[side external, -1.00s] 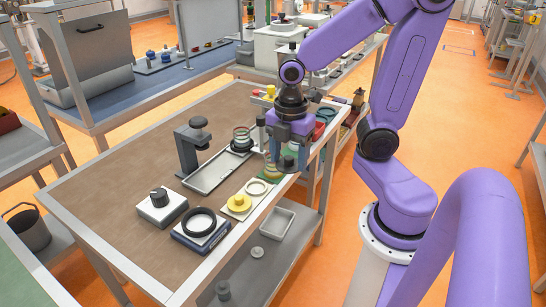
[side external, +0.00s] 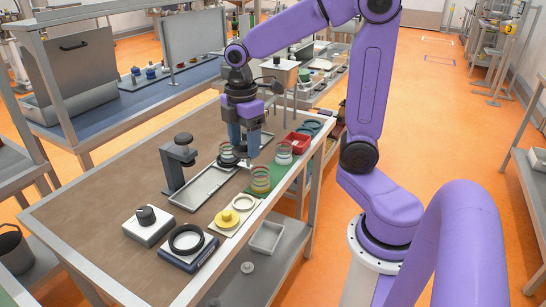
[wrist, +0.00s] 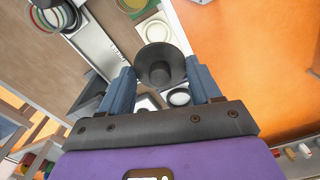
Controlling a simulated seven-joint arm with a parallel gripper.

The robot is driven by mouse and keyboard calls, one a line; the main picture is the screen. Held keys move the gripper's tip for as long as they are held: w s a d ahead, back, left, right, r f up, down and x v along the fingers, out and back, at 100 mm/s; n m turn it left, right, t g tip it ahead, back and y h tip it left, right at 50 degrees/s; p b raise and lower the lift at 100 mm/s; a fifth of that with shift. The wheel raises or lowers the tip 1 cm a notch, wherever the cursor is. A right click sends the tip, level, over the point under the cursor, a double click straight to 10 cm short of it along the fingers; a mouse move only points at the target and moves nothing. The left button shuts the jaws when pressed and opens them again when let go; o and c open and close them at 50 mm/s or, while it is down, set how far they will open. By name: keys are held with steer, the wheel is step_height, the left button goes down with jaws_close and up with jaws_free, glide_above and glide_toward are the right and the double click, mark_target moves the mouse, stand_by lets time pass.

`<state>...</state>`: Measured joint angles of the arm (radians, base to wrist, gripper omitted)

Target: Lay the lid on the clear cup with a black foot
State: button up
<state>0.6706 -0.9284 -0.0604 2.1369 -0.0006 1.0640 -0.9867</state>
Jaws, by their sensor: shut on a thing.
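My gripper (side external: 241,153) hangs over the far part of the table with its fingers down. In the wrist view its fingers (wrist: 160,80) are shut on the lid (wrist: 160,64), a dark round disc with a central knob. In the wrist view the cup (wrist: 60,14) is at the upper left, apart from the lid.
A pale shallow tray (side external: 203,187) and a dark grey bracket stand (side external: 176,161) are near the black-footed cup. A red bin (side external: 298,141) is at the table's right edge.

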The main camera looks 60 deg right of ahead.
steer(key=w+d+f+m, duration=0.3)
steer(key=w+d+m, duration=0.2)
steer(key=w+d, duration=0.95)
steer(key=shift+w+a+f, duration=0.2)
steer(key=shift+f, duration=0.55)
steer(key=shift+w+a+f, duration=0.15)
steer(key=shift+f, duration=0.6)
steer(key=shift+w+a+f, duration=0.2)
steer(key=shift+f, duration=0.55)
steer(key=shift+f, duration=0.85)
steer(key=o, duration=1.2)
steer(key=shift+r, duration=0.15)
steer(key=shift+r, duration=3.4)
